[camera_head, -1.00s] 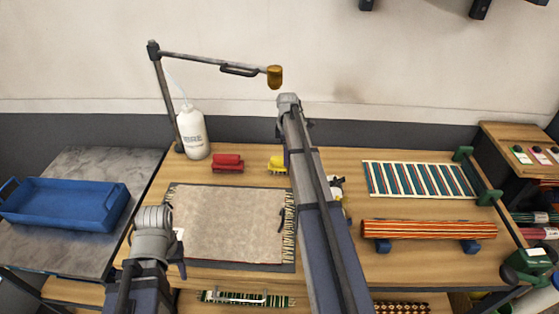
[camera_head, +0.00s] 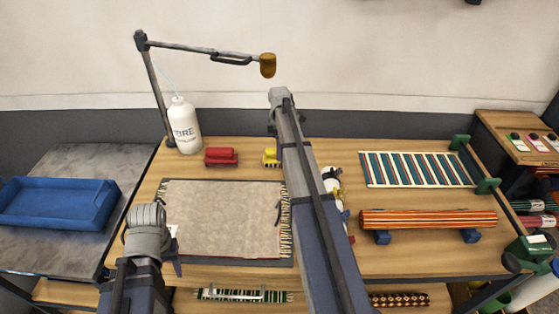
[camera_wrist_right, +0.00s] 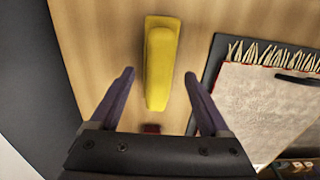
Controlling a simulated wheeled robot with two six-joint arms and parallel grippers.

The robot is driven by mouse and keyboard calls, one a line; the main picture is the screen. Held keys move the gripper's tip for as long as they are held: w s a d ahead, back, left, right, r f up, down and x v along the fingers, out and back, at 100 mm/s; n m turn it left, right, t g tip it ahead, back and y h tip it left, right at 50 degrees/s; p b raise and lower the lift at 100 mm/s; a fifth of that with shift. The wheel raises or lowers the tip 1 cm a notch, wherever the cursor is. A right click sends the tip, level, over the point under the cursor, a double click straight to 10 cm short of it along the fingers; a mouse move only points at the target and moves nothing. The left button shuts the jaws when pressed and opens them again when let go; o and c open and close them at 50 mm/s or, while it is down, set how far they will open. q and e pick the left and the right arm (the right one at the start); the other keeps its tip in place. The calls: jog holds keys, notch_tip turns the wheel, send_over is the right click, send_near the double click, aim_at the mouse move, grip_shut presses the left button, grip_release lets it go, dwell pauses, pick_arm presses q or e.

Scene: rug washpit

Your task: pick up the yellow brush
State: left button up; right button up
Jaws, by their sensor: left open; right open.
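The yellow brush (camera_head: 271,157) lies on the wooden table behind the rug, partly hidden by my right arm in the head view. In the right wrist view the yellow brush (camera_wrist_right: 160,65) is a long block on a flat backing. My right gripper (camera_wrist_right: 159,77) is open, its fingers showing on either side of the brush's lower part. I cannot tell how far above it they are. In the head view the right gripper is hidden behind my arm. My left gripper (camera_head: 174,258) is mostly hidden by its wrist, by the rug's front left corner.
A red brush (camera_head: 221,157) lies left of the yellow one. A beige rug (camera_head: 225,215), a white bottle (camera_head: 185,127) and a lamp-like arm (camera_head: 205,50) are near. A striped roll (camera_head: 428,220) and a striped rug (camera_head: 415,169) lie right. A blue tray (camera_head: 55,205) stands left.

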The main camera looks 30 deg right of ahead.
notch_tip(320, 180, down, 5)
jog(key=b, duration=0.5)
jog(key=shift+f, duration=0.15)
grip_shut()
dwell(0.4)
